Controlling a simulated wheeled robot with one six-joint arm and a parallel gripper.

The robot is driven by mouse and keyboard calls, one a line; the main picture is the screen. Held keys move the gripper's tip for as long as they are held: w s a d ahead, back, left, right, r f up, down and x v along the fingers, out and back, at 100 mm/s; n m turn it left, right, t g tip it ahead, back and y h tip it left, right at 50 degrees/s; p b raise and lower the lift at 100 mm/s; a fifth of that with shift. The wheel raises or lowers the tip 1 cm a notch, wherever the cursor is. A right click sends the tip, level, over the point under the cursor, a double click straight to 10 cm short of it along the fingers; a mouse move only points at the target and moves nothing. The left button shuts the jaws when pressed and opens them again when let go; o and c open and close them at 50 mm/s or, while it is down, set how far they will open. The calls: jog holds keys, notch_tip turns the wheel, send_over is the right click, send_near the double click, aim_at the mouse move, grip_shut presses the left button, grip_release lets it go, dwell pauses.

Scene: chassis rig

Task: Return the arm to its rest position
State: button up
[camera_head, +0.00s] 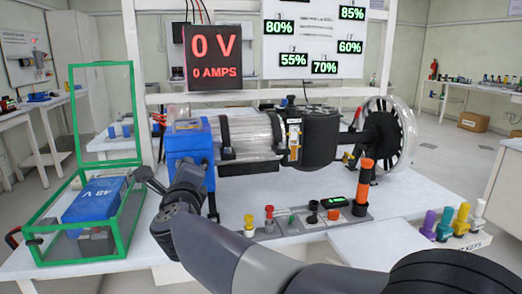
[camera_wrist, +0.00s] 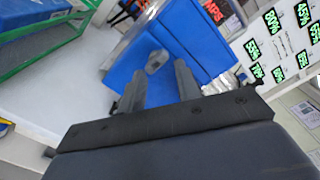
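My arm (camera_head: 225,250) reaches from the lower right of the head view to the front of the blue box (camera_head: 188,140) at the left end of the motor rig. My gripper (camera_head: 150,182) is at its far end, low by the blue box; its fingers are hard to make out there. In the wrist view my gripper (camera_wrist: 158,70) has two grey fingers apart, with no object held between them. A small grey knob-like part (camera_wrist: 156,61) on the blue box (camera_wrist: 185,35) shows just beyond the fingertips. Whether they touch it cannot be told.
A green frame (camera_head: 105,252) with a blue 48 V battery (camera_head: 97,200) stands left of my gripper. A panel (camera_head: 290,226) with knobs and an orange-topped post (camera_head: 363,187) lies right. Coloured keys (camera_head: 460,219) stand at the right edge. The display (camera_head: 213,58) reads 0 V.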

jog(key=shift+r+n+p, duration=0.2)
jog(key=shift+n+p, duration=1.15)
jog(key=shift+n, duration=0.45)
jog(key=shift+r+n+p, duration=0.25)
jog(key=shift+n+p, duration=1.1)
jog(key=shift+n, duration=0.45)
jog(key=shift+r+n+p, duration=0.2)
jog(key=shift+n+p, duration=1.15)
jog(key=shift+n, duration=0.45)
jog(key=shift+f, duration=0.1)
